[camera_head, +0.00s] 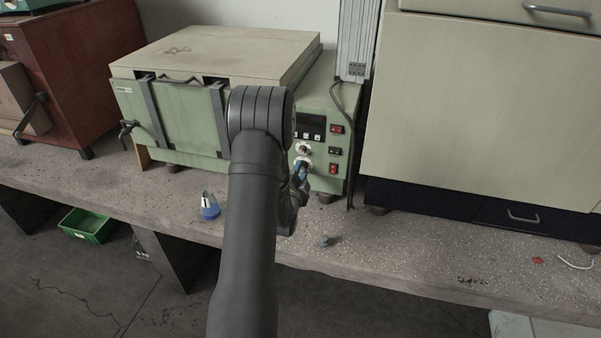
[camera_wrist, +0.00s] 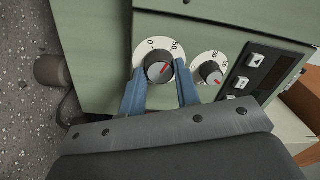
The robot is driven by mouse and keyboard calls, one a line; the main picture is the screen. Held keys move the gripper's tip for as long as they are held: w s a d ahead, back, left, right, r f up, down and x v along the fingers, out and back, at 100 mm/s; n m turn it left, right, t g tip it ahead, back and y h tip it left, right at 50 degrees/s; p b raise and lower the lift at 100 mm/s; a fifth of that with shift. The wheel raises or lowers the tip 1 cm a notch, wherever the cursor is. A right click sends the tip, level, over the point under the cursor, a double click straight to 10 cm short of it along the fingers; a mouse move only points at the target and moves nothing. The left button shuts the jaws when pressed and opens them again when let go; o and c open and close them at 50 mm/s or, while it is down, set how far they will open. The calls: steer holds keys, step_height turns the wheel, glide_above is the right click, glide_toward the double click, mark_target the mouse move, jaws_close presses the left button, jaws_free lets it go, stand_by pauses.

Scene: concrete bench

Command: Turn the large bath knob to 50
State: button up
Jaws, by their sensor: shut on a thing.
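The large bath knob (camera_wrist: 157,67) is a grey knob on a round white dial in the wrist view. Its dial shows a 0 at upper left and a 50 at upper right. My gripper (camera_wrist: 159,70) is shut on this knob, with one blue finger on each side. In the head view my gripper (camera_head: 301,171) is at the green unit's front panel, and my arm and the fingers largely hide the large knob.
A smaller knob (camera_wrist: 210,72) on its own dial sits close to the right finger. Panel buttons (camera_wrist: 242,83) lie farther right. Red switches (camera_head: 336,129) are beside the display. A blue-based flask (camera_head: 210,207) and a small grey item (camera_head: 325,240) stand on the bench (camera_head: 420,240).

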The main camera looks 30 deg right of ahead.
steer(key=shift+m, duration=0.5)
steer(key=o, duration=1)
steer(key=shift+c, duration=0.2)
steer(key=shift+s+a, duration=0.1)
steer(key=v, duration=1.7)
steer(key=x, duration=1.7)
